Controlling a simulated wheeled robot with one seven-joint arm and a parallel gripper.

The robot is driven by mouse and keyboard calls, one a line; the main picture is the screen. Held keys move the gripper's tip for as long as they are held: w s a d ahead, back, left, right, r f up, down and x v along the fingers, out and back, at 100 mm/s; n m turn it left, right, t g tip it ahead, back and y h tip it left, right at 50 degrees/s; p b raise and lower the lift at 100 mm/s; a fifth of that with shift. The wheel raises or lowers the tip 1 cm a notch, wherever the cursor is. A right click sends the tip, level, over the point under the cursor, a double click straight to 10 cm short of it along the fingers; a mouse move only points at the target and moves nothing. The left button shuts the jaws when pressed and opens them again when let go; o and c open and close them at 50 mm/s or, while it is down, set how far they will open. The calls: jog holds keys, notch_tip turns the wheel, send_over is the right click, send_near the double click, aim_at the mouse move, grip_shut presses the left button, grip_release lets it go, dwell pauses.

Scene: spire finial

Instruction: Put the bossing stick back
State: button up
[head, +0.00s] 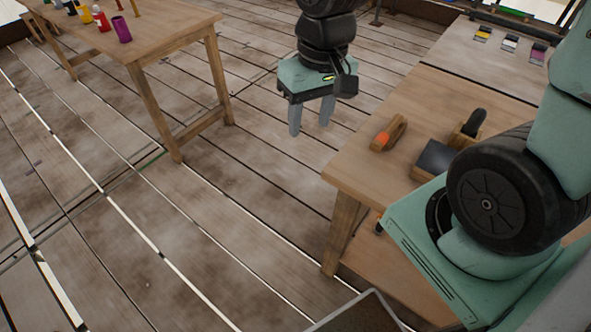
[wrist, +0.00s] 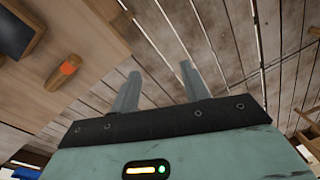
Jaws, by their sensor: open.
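A short wooden piece with an orange patch (head: 388,133) lies near the left edge of the right-hand workbench (head: 365,172). It looks like the bossing stick, but I cannot be sure. It also shows at the left of the wrist view (wrist: 62,72). My gripper (head: 311,126) hangs above the plank floor, left of the bench and apart from the wooden piece. Its two fingers point down with an empty gap between them, seen also in the wrist view (wrist: 160,72).
A dark-faced block (head: 435,158) and a black-topped wooden tool (head: 470,127) lie on the bench near my arm. Several small coloured items lie at its far end. Another table (head: 165,40) at upper left holds bottles and a purple cup (head: 122,29). Open floor lies between.

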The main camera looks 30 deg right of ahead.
jog(key=s+a+r+n, duration=0.2)
jog(key=s+a+n, duration=0.5)
jog(key=s+a, duration=0.2)
jog(key=shift+s+a+n, duration=0.2)
jog(key=shift+s+n, duration=0.2)
jog(key=shift+s, duration=0.65)
jog(key=shift+r, duration=0.1)
jog(key=shift+c, duration=0.4)
